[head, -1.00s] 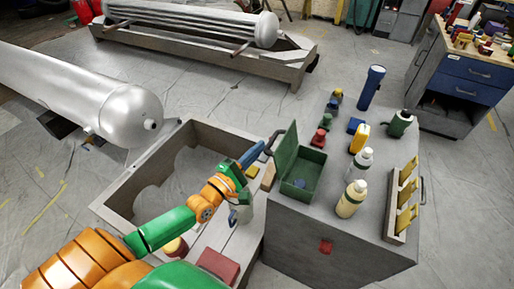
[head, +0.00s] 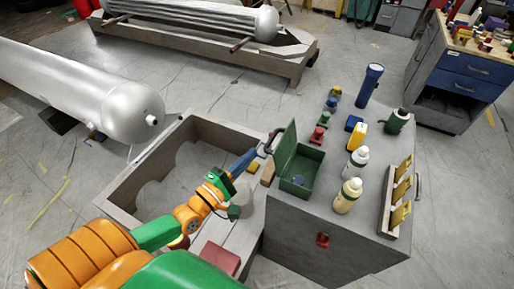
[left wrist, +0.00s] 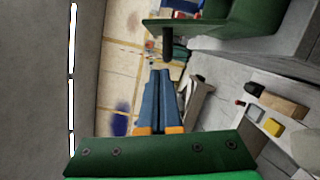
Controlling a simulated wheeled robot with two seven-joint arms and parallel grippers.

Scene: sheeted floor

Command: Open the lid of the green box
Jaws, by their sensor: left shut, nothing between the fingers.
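The green box (head: 306,184) sits on the grey cabinet top in the head view. Its lid (head: 286,147) stands raised, roughly upright, on the box's left side, and the inside shows with a small blue thing in it. A dark curved handle (head: 273,139) is at the lid's outer left side. My left gripper (head: 259,151) is shut and empty, just left of the lid by the handle. In the left wrist view its blue fingers (left wrist: 160,72) are together, with the green box (left wrist: 240,22) above them. Whether fingertips touch the handle I cannot tell. My right gripper is out of view.
Bottles (head: 348,196), a yellow container (head: 358,134) and a blue flashlight (head: 370,84) stand right of and behind the box. A rack with yellow parts (head: 388,205) is at the right edge. A grey open crate (head: 120,192) lies below my left arm.

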